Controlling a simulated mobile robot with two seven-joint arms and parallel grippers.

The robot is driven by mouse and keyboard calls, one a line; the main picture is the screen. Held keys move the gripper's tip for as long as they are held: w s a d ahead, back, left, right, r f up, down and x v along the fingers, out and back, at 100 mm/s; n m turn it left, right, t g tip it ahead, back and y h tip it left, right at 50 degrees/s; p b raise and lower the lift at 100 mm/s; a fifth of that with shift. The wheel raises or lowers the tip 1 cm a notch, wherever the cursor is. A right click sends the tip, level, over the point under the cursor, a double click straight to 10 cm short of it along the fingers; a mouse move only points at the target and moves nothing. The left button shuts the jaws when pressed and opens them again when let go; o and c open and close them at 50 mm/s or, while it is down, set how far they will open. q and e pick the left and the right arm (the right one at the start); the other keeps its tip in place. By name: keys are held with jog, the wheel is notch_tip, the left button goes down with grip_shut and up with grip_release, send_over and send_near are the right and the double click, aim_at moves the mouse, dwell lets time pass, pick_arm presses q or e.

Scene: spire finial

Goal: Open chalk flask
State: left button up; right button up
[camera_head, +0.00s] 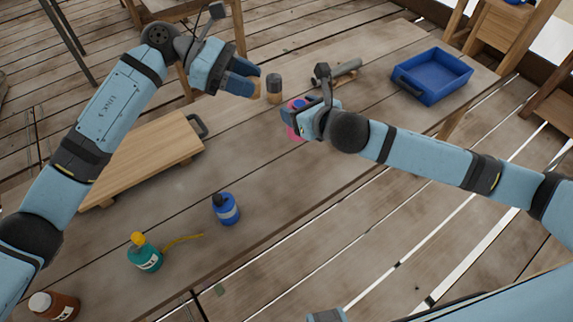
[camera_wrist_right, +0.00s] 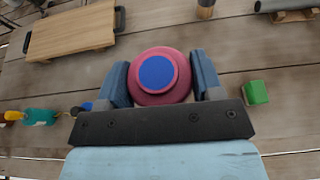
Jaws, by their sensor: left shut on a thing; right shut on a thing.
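My right gripper (camera_head: 296,117) is shut on a round pink-red flask-like body (camera_wrist_right: 137,80) with a flat blue disc (camera_wrist_right: 157,72) on top. The fingers clasp its two sides in the right wrist view. In the head view this pink body (camera_head: 293,134) is mostly hidden by the gripper. My left gripper (camera_head: 251,86) is shut, with a small tan bit at its fingertips; what it holds is unclear. A tan cylinder with a grey top (camera_head: 274,85) is just right of the left fingertips. I cannot tell whether they touch.
A wooden board (camera_head: 150,155) lies left, a blue tray (camera_head: 434,75) back right. A green block (camera_wrist_right: 255,92) is right of the held flask.

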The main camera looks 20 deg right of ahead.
pick_arm(q)
jog(key=shift+s+f+b, duration=0.1)
jog(key=shift+f+b, duration=0.25)
jog(key=shift+b, duration=0.15)
jog(key=shift+f, duration=0.2)
pick_arm(e)
jog(key=shift+f, duration=9.9)
jog(key=shift+f, duration=0.1)
jog(key=o, duration=1.3)
